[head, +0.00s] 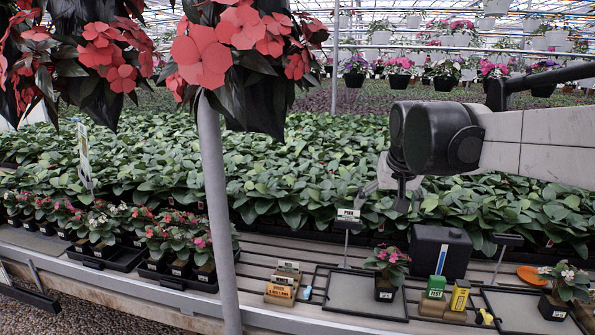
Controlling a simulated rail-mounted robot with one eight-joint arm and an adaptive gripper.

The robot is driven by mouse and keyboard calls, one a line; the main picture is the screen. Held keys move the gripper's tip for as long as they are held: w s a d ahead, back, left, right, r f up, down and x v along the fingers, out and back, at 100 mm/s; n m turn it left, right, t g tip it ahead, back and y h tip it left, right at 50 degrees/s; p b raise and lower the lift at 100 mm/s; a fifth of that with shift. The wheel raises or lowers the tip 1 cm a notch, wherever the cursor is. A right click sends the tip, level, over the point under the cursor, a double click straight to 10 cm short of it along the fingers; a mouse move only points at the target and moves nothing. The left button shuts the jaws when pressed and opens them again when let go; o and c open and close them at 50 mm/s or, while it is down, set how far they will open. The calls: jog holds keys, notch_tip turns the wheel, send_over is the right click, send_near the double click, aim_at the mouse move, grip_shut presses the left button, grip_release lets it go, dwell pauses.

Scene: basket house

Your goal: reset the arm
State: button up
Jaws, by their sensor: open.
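My arm (560,140) reaches in from the right edge of the head view, with its thick dark wrist joint (435,137) over the leafy plants. My gripper (386,195) hangs below the wrist, small and partly hidden by it. It is open, with nothing seen between its fingers. It appears above the bench, up and right of a white "PINK" sign (348,216). A potted pink-flowered plant (387,265) stands below it on the bench, apart from it.
A grey post (219,210) and hanging red flowers (202,55) stand in front at left.

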jog(key=s+f+b, duration=0.1)
jog(key=s+f, duration=0.4)
jog(key=s, duration=0.3)
jog(key=s+f+b, duration=0.1)
jog(key=s+f, duration=0.4)
jog(key=s, duration=0.4)
jog(key=s+f+n+t, duration=0.1)
jog(key=s+f, duration=0.4)
jog(key=s, duration=0.4)
jog(key=shift+s+b, duration=0.25)
jog(key=shift+b, duration=0.15)
